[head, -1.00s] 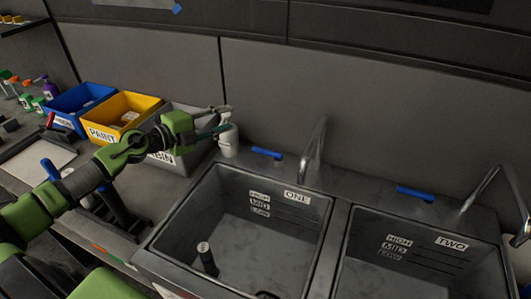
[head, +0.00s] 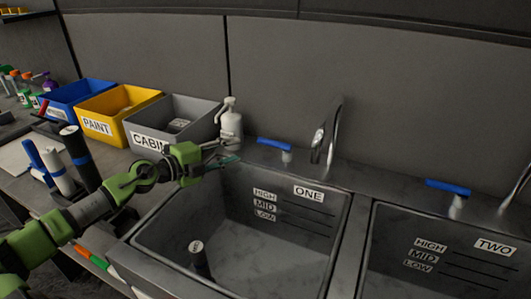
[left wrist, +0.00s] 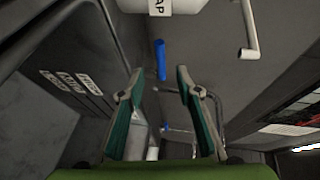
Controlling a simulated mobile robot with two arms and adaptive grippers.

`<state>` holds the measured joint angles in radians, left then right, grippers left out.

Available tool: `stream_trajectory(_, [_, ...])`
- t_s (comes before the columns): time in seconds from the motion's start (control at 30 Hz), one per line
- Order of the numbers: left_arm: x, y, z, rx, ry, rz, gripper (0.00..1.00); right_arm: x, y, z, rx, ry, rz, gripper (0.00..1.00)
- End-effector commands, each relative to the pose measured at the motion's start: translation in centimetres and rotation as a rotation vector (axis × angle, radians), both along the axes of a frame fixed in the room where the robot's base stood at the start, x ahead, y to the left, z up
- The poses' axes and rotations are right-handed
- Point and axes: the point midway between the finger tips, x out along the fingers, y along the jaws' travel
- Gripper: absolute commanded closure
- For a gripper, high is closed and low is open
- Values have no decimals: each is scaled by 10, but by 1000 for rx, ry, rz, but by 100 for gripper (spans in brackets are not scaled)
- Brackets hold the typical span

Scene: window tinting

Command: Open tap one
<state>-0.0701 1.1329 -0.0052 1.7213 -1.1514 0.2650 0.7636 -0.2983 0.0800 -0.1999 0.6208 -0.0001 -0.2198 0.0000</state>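Sink basin one (head: 245,220) is labelled ONE. Tap one's curved metal spout (head: 332,135) stands behind it, with a blue lever handle (head: 275,145) on a pale post to its left. My left gripper (head: 238,151) is above the basin's back left corner, left of the handle and apart from it. In the left wrist view the gripper (left wrist: 160,80) is open and empty, and a blue handle (left wrist: 160,58) shows beyond and between the fingertips. My right gripper is not in view.
A white soap bottle (head: 231,121) stands close behind the left gripper. Grey (head: 172,120), yellow (head: 120,107) and blue bins stand to the left. Sink two (head: 450,250), with its own blue handle (head: 448,187), is at right. A dark cylinder (head: 199,260) stands in basin one.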

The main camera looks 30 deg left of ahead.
Motion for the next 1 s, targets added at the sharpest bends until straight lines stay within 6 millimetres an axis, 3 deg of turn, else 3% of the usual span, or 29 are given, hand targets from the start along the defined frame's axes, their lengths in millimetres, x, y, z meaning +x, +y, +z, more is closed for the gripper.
stream_trajectory(0.37, [24, -8, -2, -3, -4, 2, 68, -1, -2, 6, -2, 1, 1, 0])
stream_trajectory(1.0, [113, -40, -23, -2, -2, 3, 68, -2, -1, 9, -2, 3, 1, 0])
